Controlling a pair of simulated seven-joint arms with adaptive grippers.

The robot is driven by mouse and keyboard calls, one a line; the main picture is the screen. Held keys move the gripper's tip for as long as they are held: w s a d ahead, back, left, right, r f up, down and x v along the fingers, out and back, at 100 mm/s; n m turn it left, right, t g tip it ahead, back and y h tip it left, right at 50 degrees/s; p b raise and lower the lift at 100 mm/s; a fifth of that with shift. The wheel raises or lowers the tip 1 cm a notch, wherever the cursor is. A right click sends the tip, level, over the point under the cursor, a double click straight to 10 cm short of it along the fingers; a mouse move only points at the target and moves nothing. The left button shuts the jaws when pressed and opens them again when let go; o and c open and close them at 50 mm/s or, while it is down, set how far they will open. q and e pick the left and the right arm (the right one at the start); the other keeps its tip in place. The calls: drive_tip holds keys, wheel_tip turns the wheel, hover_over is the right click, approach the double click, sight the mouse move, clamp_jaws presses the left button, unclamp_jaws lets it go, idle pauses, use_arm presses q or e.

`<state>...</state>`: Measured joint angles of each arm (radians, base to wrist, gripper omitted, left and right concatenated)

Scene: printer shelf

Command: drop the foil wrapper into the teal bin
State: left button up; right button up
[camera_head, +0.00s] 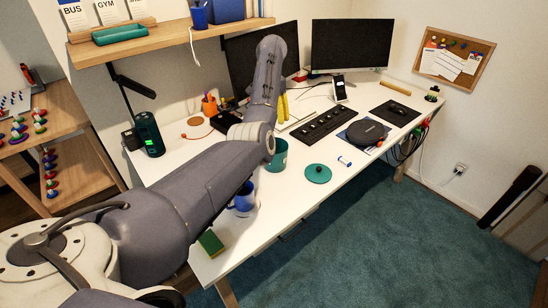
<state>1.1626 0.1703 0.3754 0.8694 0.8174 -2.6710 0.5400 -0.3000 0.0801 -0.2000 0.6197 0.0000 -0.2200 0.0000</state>
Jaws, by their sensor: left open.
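A teal bin (278,155) stands on the white desk, partly covered by my left arm (266,95). A round teal lid (318,173) lies flat on the desk to its right. I cannot make out the foil wrapper; a small white-and-blue piece (344,161) lies right of the lid, but it looks like a little cylinder. My left arm reaches across the desk and rises in front of the left monitor. Its gripper is open, but its fingers are mostly hidden behind the arm. My right gripper is not in view.
A blue mug (243,198) and a green sponge (211,243) are near the front left of the desk. A dark green speaker (149,134) stands at the left. A keyboard (325,125) and a dark round device (366,132) sit farther back.

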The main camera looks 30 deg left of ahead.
use_arm(q)
drive_tip(key=shift+r, duration=1.65)
